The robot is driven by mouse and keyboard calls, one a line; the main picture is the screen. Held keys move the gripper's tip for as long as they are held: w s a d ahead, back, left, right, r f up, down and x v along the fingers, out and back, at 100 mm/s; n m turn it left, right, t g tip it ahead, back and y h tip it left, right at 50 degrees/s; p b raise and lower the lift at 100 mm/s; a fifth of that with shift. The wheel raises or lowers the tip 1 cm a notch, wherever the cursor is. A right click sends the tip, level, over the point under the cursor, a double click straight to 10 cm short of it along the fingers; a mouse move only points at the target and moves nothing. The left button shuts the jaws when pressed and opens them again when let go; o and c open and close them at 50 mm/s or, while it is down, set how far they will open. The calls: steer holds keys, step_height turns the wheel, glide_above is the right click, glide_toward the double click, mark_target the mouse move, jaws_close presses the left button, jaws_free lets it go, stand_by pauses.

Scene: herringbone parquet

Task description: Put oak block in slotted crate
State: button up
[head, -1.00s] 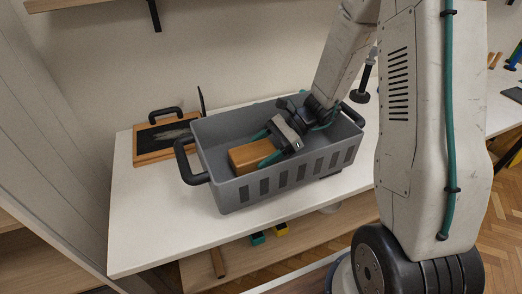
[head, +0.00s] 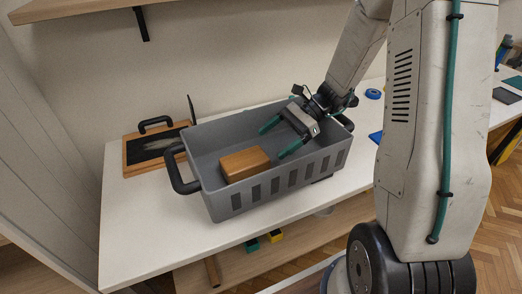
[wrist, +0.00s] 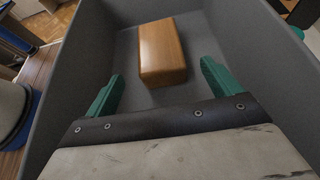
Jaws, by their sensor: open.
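The oak block (head: 245,164) lies on the floor of the grey slotted crate (head: 262,192), toward its left end in the head view. In the wrist view the oak block (wrist: 162,50) rests ahead of the fingertips, with crate walls around it. My gripper (head: 273,138) is open and empty, its two green fingers apart. It is over the right part of the crate, clear of the block. In the wrist view, the gripper (wrist: 160,78) has a gap between its fingers and the block lies beyond them.
The crate stands on a white table (head: 140,225) with black handles at its ends. A wood-framed black board (head: 155,150) with a handle lies behind it to the left. A blue ring (head: 373,94) lies at the back right. A lower shelf (head: 300,237) holds small coloured items.

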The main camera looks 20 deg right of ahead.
steer(key=v, duration=0.3)
steer(key=shift+d, duration=0.1)
steer(key=s+a+r+n+g+h, duration=0.2)
steer(key=s+a+r+n+h, duration=0.35)
steer(key=s+r+n, duration=0.45)
steer(key=s+r+n+t+h, duration=0.2)
steer(key=s+n+h, duration=0.1)
steer(key=s, duration=0.3)
steer(key=s+d+r+n+t+h, duration=0.1)
steer(key=s+r+n+t+h, duration=0.1)
steer(key=s+n+h, duration=0.2)
steer(key=shift+s+d+r, duration=0.3)
steer(key=shift+s+r, duration=0.1)
steer(key=shift+s, duration=0.95)
